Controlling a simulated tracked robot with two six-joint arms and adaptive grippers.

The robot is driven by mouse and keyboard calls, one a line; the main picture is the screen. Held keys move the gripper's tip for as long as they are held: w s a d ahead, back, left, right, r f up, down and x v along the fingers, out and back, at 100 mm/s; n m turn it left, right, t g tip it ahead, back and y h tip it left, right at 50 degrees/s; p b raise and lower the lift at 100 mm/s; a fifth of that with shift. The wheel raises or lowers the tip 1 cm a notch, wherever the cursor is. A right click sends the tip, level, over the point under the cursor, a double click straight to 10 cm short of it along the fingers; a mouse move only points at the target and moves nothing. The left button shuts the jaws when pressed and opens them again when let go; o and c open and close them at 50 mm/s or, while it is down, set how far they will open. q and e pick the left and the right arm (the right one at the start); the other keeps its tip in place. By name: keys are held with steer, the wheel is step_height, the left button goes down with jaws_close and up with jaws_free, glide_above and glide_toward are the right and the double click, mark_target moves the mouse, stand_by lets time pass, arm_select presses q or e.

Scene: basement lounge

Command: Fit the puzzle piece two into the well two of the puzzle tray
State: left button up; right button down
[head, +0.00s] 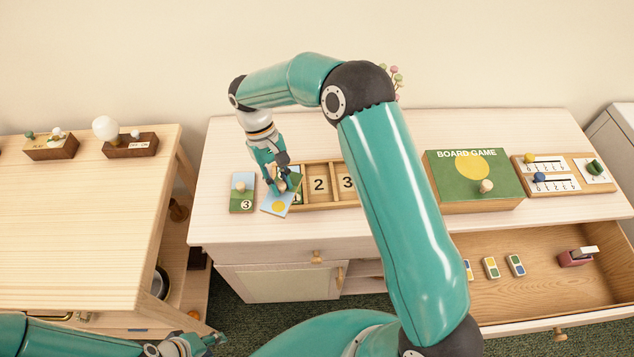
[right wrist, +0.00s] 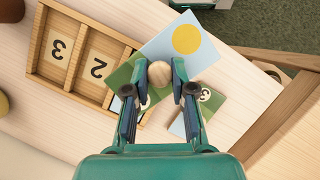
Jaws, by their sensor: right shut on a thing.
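The puzzle tray (head: 322,207) lies on the light wooden cabinet. Its wells marked 2 (head: 318,184) and 3 (head: 347,182) are empty; they also show in the right wrist view (right wrist: 97,66). My right gripper (head: 280,185) is shut on the round wooden knob (right wrist: 160,73) of a blue and green puzzle piece (head: 277,207) with a yellow disc. The piece is turned askew over the tray's left end; its number is not readable and its height is unclear. It shows large in the right wrist view (right wrist: 204,54). My left gripper (head: 192,345) is low at the left, its fingers unclear.
A puzzle piece marked 3 (head: 242,193) lies left of the tray, close to the held piece. A board game box (head: 472,172) and a counter board (head: 552,186) stand at the right. An open drawer (head: 540,285) juts out below. A wooden table (head: 80,215) is at the left.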

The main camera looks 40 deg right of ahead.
steer(key=shift+w+d+r+m, duration=0.1)
steer(key=shift+d+m, duration=0.2)
steer(key=shift+m, duration=0.2)
steer(key=w+d+r+m+t+y+b, duration=0.2)
steer(key=d+r+m+t+y+b, duration=0.25)
steer(key=m, duration=0.95)
step_height(320, 180, up, 7)
steer(key=m+t+h+b, duration=0.3)
steer(key=m+t+b, duration=0.15)
steer(key=m, duration=1.15)
glide_above(315, 182)
steer(key=s, duration=0.2)
steer(key=shift+y, duration=0.25)
steer(key=f, duration=1.9)
steer(key=shift+w+d+f, duration=0.15)
steer(key=shift+d+f, duration=0.2)
steer(key=shift+d, duration=0.05)
steer(key=c, duration=1)
jaws_free()
steer(key=shift+g, duration=0.3)
steer(key=shift+r, duration=0.2)
steer(key=v, duration=1.1)
steer(key=shift+s+r, duration=0.25)
steer(key=shift+r, duration=0.1)
